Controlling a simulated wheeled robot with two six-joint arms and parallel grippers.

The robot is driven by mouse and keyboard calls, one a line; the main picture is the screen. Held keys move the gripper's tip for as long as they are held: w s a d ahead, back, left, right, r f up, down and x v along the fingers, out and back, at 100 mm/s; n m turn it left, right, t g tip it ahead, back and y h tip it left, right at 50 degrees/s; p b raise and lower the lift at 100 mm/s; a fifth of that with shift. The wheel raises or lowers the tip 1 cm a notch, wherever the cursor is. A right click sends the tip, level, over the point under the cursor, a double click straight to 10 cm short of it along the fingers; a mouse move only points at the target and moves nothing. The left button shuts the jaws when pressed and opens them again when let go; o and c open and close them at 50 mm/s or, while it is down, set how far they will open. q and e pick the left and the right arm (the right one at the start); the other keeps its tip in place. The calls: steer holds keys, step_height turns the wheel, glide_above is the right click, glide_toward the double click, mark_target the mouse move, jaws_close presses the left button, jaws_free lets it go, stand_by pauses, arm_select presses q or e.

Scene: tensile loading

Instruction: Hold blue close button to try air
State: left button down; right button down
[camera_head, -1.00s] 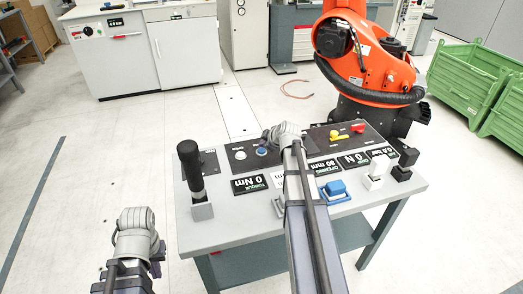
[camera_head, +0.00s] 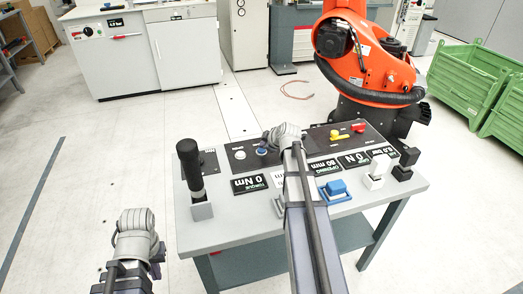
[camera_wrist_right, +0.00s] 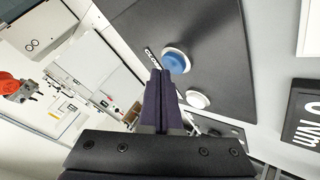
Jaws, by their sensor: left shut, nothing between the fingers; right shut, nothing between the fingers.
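The blue close button (camera_head: 262,151) sits on the dark panel at the left of the console, and it shows large in the right wrist view (camera_wrist_right: 176,62). The white open button (camera_head: 240,155) is beside it, also in the right wrist view (camera_wrist_right: 197,99). My right gripper's purple fingers (camera_wrist_right: 160,74) are shut with nothing between them. Their tips appear right at the blue button's edge; I cannot tell whether they touch it. In the head view the wrist largely hides these fingers. My left gripper (camera_head: 156,270) is low at left, mostly hidden behind its wrist, away from the console.
Green crates (camera_head: 468,85) are at right. Floor at left is clear.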

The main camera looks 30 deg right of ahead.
mark_target(264, 151)
steer(key=shift+f+b, duration=0.55)
stand_by(0.4)
steer(key=shift+r, duration=0.15)
stand_by(1.5)
steer(key=shift+r+p, duration=0.85)
steer(key=shift+p, duration=0.1)
step_height(264, 151, up, 5)
steer(key=p, duration=0.5)
